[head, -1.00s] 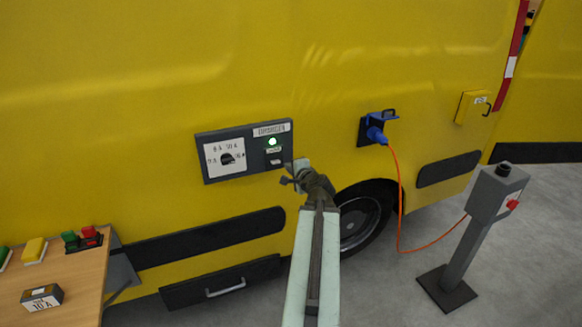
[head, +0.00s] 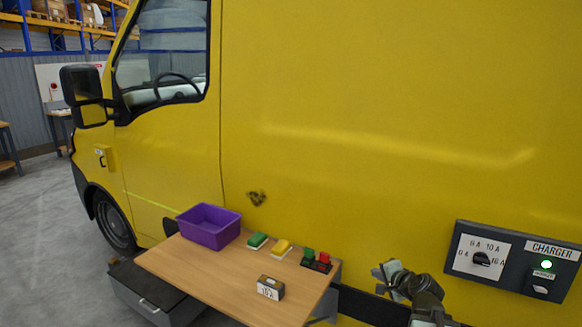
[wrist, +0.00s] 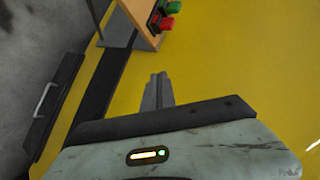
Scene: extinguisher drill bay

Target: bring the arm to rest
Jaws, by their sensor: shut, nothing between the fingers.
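My gripper (head: 384,272) is in the lower right of the head view, in front of the yellow van (head: 380,90). It is left of the charger panel (head: 455,267) and right of the wooden table, and it looks clear of both. In the wrist view the fingers of my gripper (wrist: 158,88) are together with nothing between them, with yellow van side behind. The rest of my arm drops out of the bottom of the head view.
The wooden table (head: 215,280) holds a purple bin (head: 209,232), a green block (head: 257,241), a yellow block (head: 282,247), red and green buttons (head: 316,260) and a 10 A block (head: 270,288). The charger panel's green light (head: 546,265) is lit. Open floor (head: 45,225) lies at left.

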